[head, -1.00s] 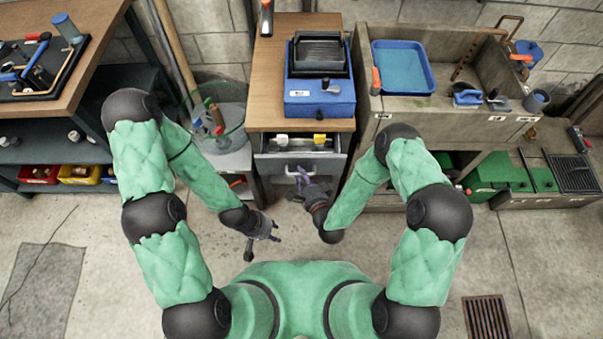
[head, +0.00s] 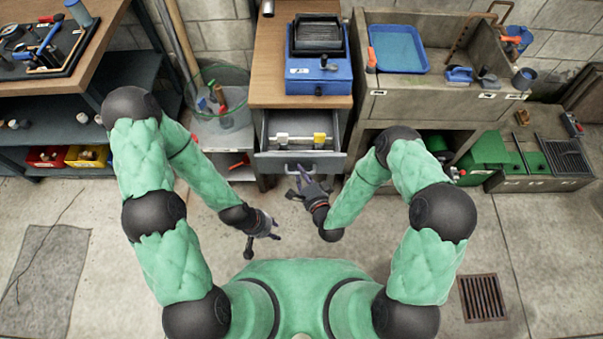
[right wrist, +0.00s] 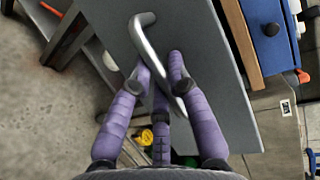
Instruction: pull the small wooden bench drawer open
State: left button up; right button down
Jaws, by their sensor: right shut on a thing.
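The small bench has a wooden top (head: 271,86) and a grey drawer (head: 268,160) below it. The drawer stands partly open, and a white and yellow item (head: 302,138) lies inside. My right gripper (head: 303,178) is at the drawer's front. In the right wrist view its purple fingers (right wrist: 158,75) are shut on the lower part of the metal bar handle (right wrist: 151,48), against the grey drawer front (right wrist: 203,65). My left gripper (head: 266,229) is lower and to the left, apart from the drawer, over the floor. Its fingers are too small to judge.
A blue machine (head: 320,85) sits on the bench top. A sink unit (head: 400,102) with a blue tray (head: 398,50) stands to the right. A clear bin (head: 222,90) and a dark shelf (head: 60,115) stand to the left. The floor before the drawer is clear.

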jog(key=c, duration=1.4)
grip_release()
jog(key=shift+s, duration=0.1)
jog(key=v, duration=1.1)
jog(key=shift+s+d+r, duration=0.1)
jog(key=shift+s+d, duration=0.1)
jog(key=shift+s, duration=0.15)
